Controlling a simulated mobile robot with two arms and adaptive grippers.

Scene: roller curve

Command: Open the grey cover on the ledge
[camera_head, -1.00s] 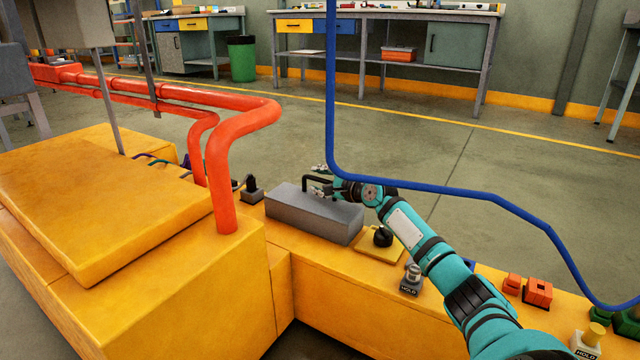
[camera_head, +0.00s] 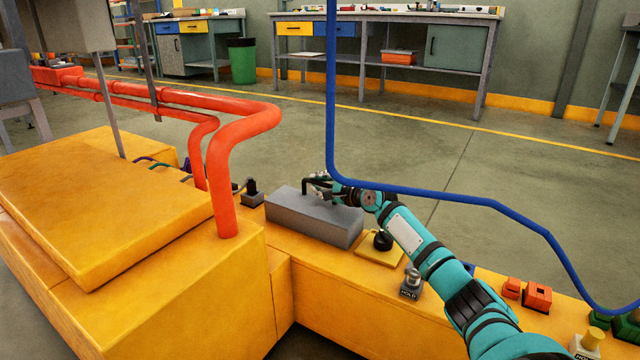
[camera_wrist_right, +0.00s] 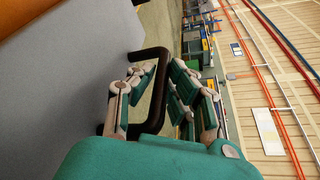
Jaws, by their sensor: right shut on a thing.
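The grey cover (camera_head: 305,217) is a long grey box lying on the yellow ledge (camera_head: 330,268). It looks shut. A dark bar handle (camera_head: 306,187) stands on its top; the grey top and the handle (camera_wrist_right: 150,85) also show large in the right wrist view. My right gripper (camera_head: 318,189) is at the handle, above the cover's far side. In the right wrist view, its fingers (camera_wrist_right: 152,92) lie on both sides of the handle and are shut on it. My left gripper is not in view.
A thick red pipe (camera_head: 222,170) rises left of the cover. A blue cable (camera_head: 332,90) hangs down and runs right, close to my right arm. A black knob (camera_head: 382,240) on a yellow plate and a hold button (camera_head: 411,282) sit on the ledge to the right.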

